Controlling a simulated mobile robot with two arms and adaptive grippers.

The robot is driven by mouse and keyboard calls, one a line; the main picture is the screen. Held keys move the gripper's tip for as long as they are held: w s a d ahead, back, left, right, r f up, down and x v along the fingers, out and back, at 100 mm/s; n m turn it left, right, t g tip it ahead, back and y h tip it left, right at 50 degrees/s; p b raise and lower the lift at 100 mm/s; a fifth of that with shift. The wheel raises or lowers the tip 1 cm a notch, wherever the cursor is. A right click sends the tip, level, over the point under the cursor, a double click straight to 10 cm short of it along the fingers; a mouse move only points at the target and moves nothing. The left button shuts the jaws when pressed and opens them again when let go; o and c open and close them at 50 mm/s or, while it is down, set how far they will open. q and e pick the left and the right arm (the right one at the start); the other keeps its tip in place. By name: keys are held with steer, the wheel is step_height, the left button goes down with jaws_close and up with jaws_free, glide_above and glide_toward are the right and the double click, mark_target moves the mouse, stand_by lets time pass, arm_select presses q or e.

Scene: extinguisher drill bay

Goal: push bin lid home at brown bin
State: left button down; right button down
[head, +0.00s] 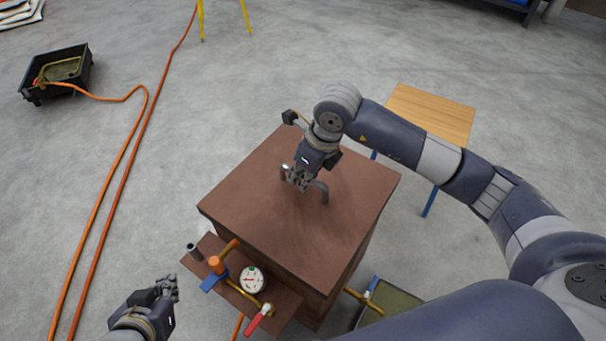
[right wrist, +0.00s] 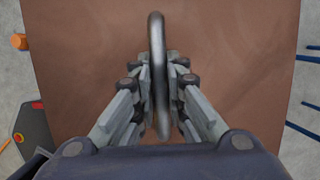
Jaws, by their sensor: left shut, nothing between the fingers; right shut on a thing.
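The brown bin (head: 345,265) stands in the middle of the head view, with its flat brown lid (head: 255,215) on top. A grey metal handle (head: 323,190) stands up from the lid. My right gripper (head: 301,183) is over the lid, shut on this handle. In the right wrist view the handle (right wrist: 158,60) runs between the two fingers of the gripper (right wrist: 160,95), with the lid (right wrist: 90,70) beneath. I cannot tell whether the lid sits flush. My left gripper (head: 168,287) is shut and empty, low at the left, apart from the bin.
A brown shelf (head: 285,305) with a gauge (head: 252,279), an orange-topped valve (head: 216,264) and a red handle (head: 260,319) juts from the bin's near side. A wooden stool (head: 440,112) stands behind right. An orange hose (head: 135,140) crosses the floor to a black tray (head: 35,92).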

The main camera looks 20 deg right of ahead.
steer(key=shift+w+r, duration=0.1)
steer(key=shift+r, duration=0.05)
steer(key=c, duration=1.5)
jaws_free()
steer(key=shift+c, duration=0.2)
